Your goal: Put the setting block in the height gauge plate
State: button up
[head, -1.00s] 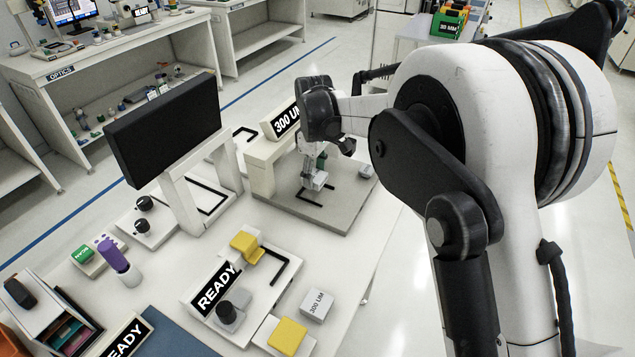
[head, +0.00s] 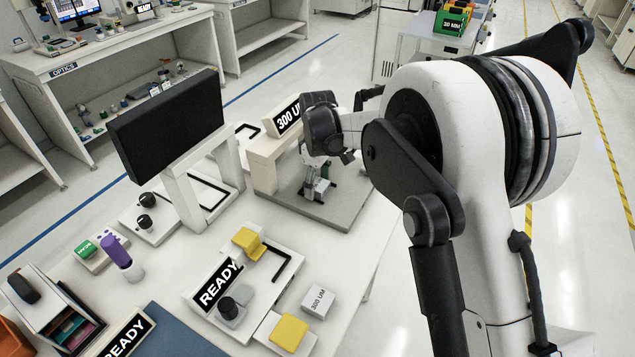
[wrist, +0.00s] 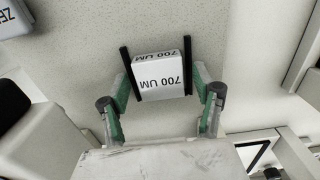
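A pale block marked 700 UM (wrist: 160,73) sits between the black finger pads of my gripper (wrist: 162,70) in the wrist view. The pads appear against both its sides. Whether the held block touches the plate cannot be told. Another small block marked 300 UM (head: 318,301) lies on the white table at the front. The plate's speckled surface also fills the middle of the wrist view (wrist: 200,25).
A READY fixture (head: 238,308) with a black knob and yellow parts (head: 289,334) stands in front. A dark monitor (head: 168,124) on white legs stands left of the bridge. A purple-topped bottle (head: 115,251) is farther left. Bare table lies between the plate and the fixture.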

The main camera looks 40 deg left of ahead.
aim_at(318, 184)
notch_tip(318, 184, up, 12)
jog(key=shift+r, duration=0.15)
dwell(0.7)
jog(key=w+d+r+m+t+y, duration=0.1)
jog(key=d+r+m, duration=0.3)
jog(key=d, duration=0.8)
jog(key=d+r+m+t, duration=0.1)
jog(key=d+r+m, duration=0.1)
jog(key=d+r, duration=0.65)
jog(key=w+d+r+m+t+y, duration=0.1)
jog(key=d+r+m, duration=0.15)
jog(key=d, duration=1.15)
jog(key=s+d+f+m+t, duration=0.1)
jog(key=s+d+f+m, duration=0.1)
jog(key=s+d, duration=0.4)
jog(key=s+d+f+m+t+h, duration=0.1)
jog(key=s+d+m, duration=0.4)
jog(key=d, duration=0.6)
jog(key=s+d+f+m+t+h, duration=0.1)
jog(key=s+d+f+m+t, duration=0.1)
jog(key=s+d, duration=0.5)
jog(key=d+f+m, duration=0.1)
jog(key=d+m, duration=0.1)
jog(key=shift+s+d+f, duration=0.25)
jog(key=shift+s+d, duration=0.05)
jog(key=shift+s, duration=0.05)
jog(key=shift+c, duration=0.2)
